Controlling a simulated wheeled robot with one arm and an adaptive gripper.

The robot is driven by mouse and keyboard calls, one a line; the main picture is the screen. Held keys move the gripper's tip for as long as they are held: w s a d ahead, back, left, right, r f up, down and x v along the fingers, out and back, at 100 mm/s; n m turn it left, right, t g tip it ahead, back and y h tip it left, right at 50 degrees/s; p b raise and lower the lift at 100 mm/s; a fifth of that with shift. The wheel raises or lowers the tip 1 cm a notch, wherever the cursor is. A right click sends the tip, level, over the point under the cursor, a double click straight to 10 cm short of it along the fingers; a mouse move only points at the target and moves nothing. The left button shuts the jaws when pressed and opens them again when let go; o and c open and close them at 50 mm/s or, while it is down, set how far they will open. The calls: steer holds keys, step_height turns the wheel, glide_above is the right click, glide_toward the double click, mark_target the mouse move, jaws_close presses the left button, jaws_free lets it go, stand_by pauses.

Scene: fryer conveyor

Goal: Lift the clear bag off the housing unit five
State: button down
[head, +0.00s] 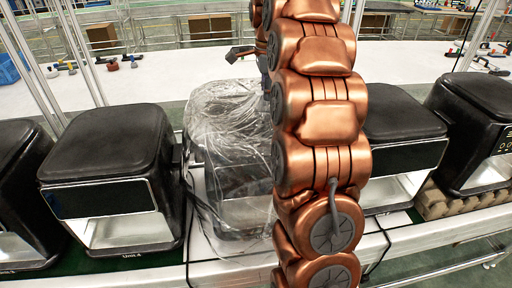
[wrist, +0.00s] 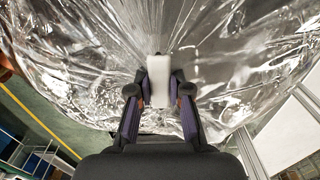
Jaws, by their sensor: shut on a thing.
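The clear bag (head: 228,140) is crinkled plastic draped over a housing on the conveyor, with its lower edge hanging down near the belt. The housing (head: 225,180) shows dimly through the plastic; its label cannot be read, and it stands just right of the housing marked Unit 4. My gripper (wrist: 159,92) is shut on a white tab of the clear bag (wrist: 159,68). In the wrist view, plastic folds fan out from the tab and fill the upper part. In the head view, my copper arm hides the right side of the bag and most of the gripper.
The Unit 4 housing (head: 108,165) stands close on the left, with another dark housing (head: 22,190) beyond it. Black housings (head: 400,125) and (head: 480,120) stand to the right. A white table (head: 180,80) with scattered tools lies behind. Thin metal posts rise at the back.

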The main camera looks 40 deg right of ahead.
steer(key=c, duration=1)
jaws_free()
